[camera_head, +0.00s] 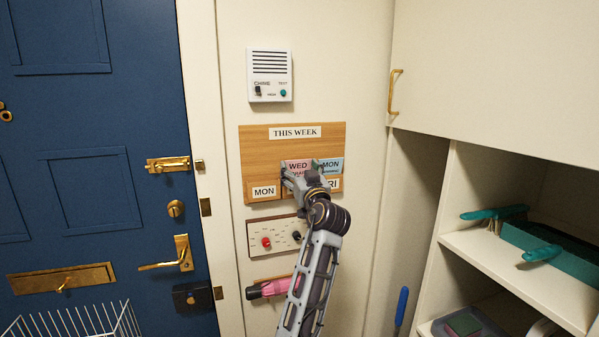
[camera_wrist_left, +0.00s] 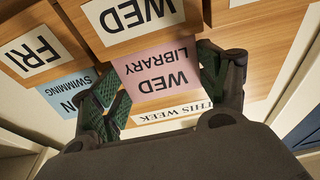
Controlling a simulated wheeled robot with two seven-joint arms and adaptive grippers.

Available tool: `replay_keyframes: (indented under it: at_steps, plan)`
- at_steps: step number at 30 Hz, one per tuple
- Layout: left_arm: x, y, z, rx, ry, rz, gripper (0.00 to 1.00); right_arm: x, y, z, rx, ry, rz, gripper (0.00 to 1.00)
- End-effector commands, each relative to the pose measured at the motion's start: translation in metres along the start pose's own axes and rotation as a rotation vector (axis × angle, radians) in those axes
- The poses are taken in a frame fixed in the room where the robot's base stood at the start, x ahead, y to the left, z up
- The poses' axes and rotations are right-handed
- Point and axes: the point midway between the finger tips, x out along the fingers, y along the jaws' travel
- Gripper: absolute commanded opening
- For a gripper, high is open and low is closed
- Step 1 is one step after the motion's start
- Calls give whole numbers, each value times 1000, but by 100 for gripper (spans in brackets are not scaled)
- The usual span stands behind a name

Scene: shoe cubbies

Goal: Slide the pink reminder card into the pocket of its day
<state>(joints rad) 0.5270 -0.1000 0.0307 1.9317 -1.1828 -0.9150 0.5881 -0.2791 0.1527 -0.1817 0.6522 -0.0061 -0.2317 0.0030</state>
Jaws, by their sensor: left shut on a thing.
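The pink card (camera_head: 298,165), marked WED LIBRARY, is held between the fingers of my left gripper (camera_head: 304,176). In the left wrist view the card (camera_wrist_left: 160,75) appears upside down, with a finger at each side edge. Its lower edge is at the upper edge of the WED pocket (camera_wrist_left: 130,18); I cannot tell whether it is inside. The wooden THIS WEEK board (camera_head: 256,148) carries the pockets MON (camera_head: 264,191) and FRI (camera_head: 334,184). My gripper hides the WED pocket in the head view. My right gripper is not in view.
A blue MON SWIMMING card (camera_head: 330,165) stands at the FRI pocket, close beside my gripper. A chime box (camera_head: 270,75) hangs above the board. A panel with knobs (camera_head: 277,234) and a pink-handled object (camera_head: 272,288) are below. Shelves (camera_head: 520,262) stand at right.

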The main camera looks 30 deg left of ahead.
Motion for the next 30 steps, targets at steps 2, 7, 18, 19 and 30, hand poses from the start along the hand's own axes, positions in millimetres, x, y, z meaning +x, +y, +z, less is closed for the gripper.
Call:
replay_keyframes:
  at_steps: [2, 7, 18, 19, 30]
  plan:
    - [0, 0, 0, 0, 0, 0, 81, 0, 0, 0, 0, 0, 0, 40]
    - [0, 0, 0, 0, 0, 0, 100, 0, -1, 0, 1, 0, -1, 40]
    - [0, 0, 0, 0, 0, 0, 100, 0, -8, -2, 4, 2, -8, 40]
    - [0, 0, 0, 0, 0, 0, 100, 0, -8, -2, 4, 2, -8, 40]
    - [0, 0, -10, -2, 0, 0, 100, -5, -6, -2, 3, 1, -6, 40]
